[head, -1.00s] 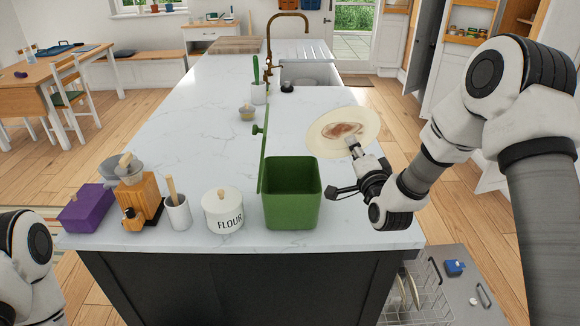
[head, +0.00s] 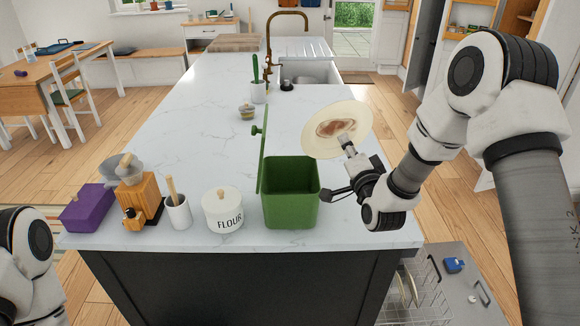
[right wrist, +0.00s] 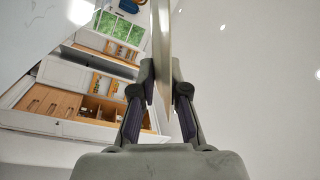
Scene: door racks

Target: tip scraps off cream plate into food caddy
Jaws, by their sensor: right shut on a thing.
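The cream plate (head: 358,118) is held tilted above the worktop, with a brown smear of scraps (head: 337,128) on its face. My right gripper (head: 350,150) is shut on the plate's near edge; in the right wrist view the plate (right wrist: 162,40) shows edge-on between the fingers (right wrist: 163,85). The green food caddy (head: 290,205) stands on the worktop with its lid (head: 262,160) swung up on its left side. The plate is up and to the right of the caddy's opening. Of my left arm, only a part shows at the lower left; its gripper is out of view.
A flour canister (head: 223,211), a utensil pot (head: 178,213), a wooden grinder (head: 137,204) and a purple box (head: 88,208) stand left of the caddy. A sink (head: 308,73) with a brass tap lies farther back. An open dishwasher rack (head: 425,285) is below right.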

